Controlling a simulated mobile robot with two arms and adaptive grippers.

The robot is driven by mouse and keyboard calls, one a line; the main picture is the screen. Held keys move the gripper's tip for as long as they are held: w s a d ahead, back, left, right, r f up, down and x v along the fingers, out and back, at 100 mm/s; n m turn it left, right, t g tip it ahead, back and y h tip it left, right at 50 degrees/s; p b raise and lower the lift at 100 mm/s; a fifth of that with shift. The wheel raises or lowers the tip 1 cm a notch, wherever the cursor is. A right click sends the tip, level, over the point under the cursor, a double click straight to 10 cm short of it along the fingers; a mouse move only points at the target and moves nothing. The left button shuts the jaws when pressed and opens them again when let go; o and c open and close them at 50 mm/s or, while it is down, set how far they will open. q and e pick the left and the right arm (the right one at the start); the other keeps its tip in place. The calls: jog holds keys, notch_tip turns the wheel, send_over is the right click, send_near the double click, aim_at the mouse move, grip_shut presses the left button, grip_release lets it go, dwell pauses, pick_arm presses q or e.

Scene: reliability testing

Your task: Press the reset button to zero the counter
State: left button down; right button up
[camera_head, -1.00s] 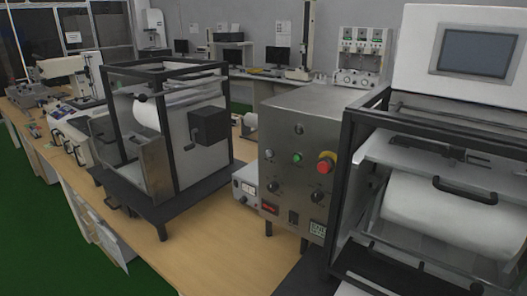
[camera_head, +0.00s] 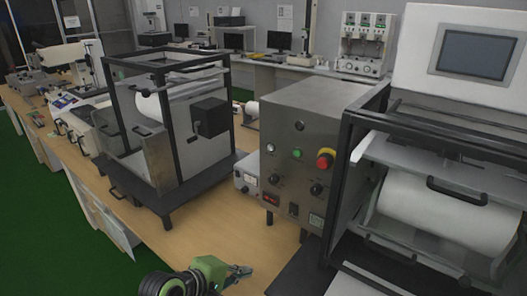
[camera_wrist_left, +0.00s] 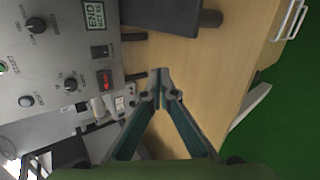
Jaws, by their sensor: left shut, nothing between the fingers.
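A grey metal control box (camera_head: 300,125) stands on the bench at centre right; it also fills the left of the left wrist view (camera_wrist_left: 60,60), turned sideways. Its front has a pale button (camera_head: 270,148), a green button (camera_head: 297,153), a red stop button on yellow (camera_head: 325,158) and black knobs. Low on it are a small red display (camera_head: 271,198) and a black switch (camera_head: 293,210).
A small white device (camera_head: 246,181) stands left of the box. A black-framed machine (camera_head: 165,130) stands further left; a larger machine with a roll and screen (camera_head: 440,170) is close on the right. Bare wooden bench (camera_head: 200,235) lies before the box.

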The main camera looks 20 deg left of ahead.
aim_at(269, 148)
pick_arm(q)
jog(key=w+a+r+n+t+h, duration=0.1)
jog(key=w+a+r+n+t, duration=0.2)
jog(key=w+r+n, duration=0.4)
jog(key=w+a+r+n+t, duration=0.4)
jog(key=w+r+n, duration=0.3)
jog(key=r+n, duration=0.3)
notch_tip(269, 148, up, 4)
jog(key=shift+a+f+h, duration=0.2)
jog(key=shift+a+h, duration=0.1)
jog(key=shift+h, duration=0.1)
jog(key=p+x, duration=0.2)
jog(key=x, duration=1.1)
jog(key=shift+w+d+r, duration=0.1)
jog(key=shift+w, duration=0.35)
